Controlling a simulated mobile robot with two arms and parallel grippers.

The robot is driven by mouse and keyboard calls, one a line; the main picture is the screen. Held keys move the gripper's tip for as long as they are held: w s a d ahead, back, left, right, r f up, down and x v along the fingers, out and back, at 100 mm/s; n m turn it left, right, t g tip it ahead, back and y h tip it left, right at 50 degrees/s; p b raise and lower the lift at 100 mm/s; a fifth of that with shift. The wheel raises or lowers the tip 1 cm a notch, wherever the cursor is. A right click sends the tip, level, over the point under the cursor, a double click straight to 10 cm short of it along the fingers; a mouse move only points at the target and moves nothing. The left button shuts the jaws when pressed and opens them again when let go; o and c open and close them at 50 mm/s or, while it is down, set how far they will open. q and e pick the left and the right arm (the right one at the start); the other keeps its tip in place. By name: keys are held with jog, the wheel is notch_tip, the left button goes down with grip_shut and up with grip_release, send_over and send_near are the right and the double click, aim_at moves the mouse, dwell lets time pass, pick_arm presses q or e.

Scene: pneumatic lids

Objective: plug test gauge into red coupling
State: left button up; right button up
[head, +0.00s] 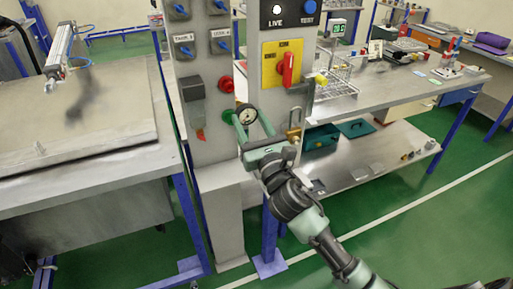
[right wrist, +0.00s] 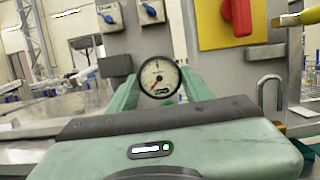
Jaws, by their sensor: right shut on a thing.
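The test gauge (head: 246,115) has a round white dial with a dark rim. My right gripper (head: 252,118) is shut on it, one green finger on each side, in front of the grey panel post. The right wrist view shows the gauge (right wrist: 160,79) upright between the fingers (right wrist: 161,90), its dial facing the camera. The red coupling (head: 226,84) appears as a round red fitting on the panel, above and left of the gauge and apart from it. The gauge's back end is hidden. In the right wrist view I cannot make out the coupling. My left gripper is not in view.
A green fitting (head: 228,117) sits below the red one, just left of the gauge. A red-handled switch on a yellow plate (head: 269,72) and a brass padlock (head: 293,134) are to the right. Workbenches stand on both sides; the left one (head: 75,120) holds a metal cylinder (head: 60,48).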

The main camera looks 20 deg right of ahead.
aim_at(238, 103)
jog(key=shift+w+r, duration=0.15)
jog(key=shift+r, duration=0.15)
jog(key=shift+d, duration=0.1)
jog(key=shift+w, duration=2.9)
jog(key=shift+p, duration=0.3)
jog(key=shift+w+a+b, duration=0.2)
jog(key=shift+w+b, duration=0.2)
jog(key=shift+w, duration=1.25)
jog(key=o, duration=1.5)
jog(key=shift+s, duration=0.15)
